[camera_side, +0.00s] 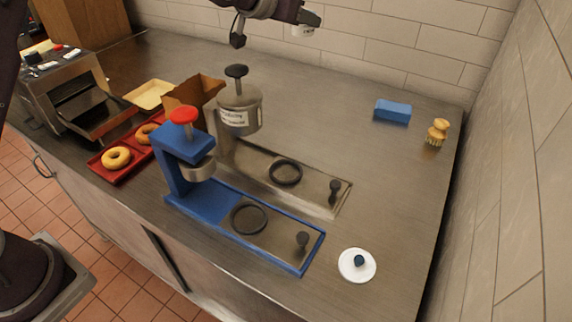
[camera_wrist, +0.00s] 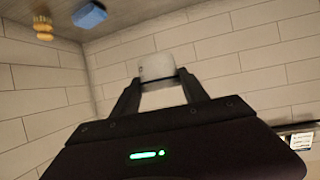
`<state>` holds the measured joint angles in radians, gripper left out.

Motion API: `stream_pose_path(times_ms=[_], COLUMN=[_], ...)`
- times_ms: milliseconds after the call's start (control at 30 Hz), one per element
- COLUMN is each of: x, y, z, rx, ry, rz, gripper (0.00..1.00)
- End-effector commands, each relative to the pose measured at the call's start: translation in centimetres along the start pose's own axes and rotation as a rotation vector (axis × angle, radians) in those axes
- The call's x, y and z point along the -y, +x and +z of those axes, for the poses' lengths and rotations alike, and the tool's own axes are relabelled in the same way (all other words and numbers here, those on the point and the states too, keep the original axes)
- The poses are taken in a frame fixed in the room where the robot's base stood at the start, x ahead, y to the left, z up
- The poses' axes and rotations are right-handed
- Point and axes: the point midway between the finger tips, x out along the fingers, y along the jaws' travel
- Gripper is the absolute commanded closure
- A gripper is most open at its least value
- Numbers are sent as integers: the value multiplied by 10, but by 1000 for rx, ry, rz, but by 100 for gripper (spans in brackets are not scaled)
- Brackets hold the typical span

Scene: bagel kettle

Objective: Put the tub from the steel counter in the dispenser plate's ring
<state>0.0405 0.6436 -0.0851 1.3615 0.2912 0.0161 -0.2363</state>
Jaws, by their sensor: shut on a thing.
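My gripper (camera_side: 312,21) is at the top of the side view, high above the back of the steel counter (camera_side: 330,110). It is shut on a small white tub (camera_side: 303,31), which is partly hidden by the gripper and cut off from full view. In the wrist view the pale tub (camera_wrist: 157,66) sits between the two fingertips (camera_wrist: 160,80). A steel dispenser (camera_side: 240,108) with a black knob and a label stands at a steel plate (camera_side: 317,196) bearing a dark ring (camera_side: 285,172). The ring looks empty. The tub is well above and apart from it.
A blue press (camera_side: 180,150) with a red knob stands nearer, with its own dark ring (camera_side: 249,218). A white lid-like disc (camera_side: 357,264) lies front right. A blue sponge (camera_side: 393,111) and a brush (camera_side: 438,132) lie back right. Bagels (camera_side: 116,158), a red tray and a toaster are left.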

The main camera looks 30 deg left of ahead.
Motion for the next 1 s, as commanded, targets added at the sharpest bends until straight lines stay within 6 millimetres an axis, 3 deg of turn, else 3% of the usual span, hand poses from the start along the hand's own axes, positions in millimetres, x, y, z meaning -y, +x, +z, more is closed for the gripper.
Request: stream_pose_path(times_ms=[167, 367, 700, 1000], x=[41, 49, 91, 119], y=[-7, -26, -84, -130], z=[9, 38, 86, 114], rx=[2, 5, 4, 3], ry=[-39, -43, -73, -106], rz=[-82, -86, -149, -213], gripper=[86, 86, 86, 86])
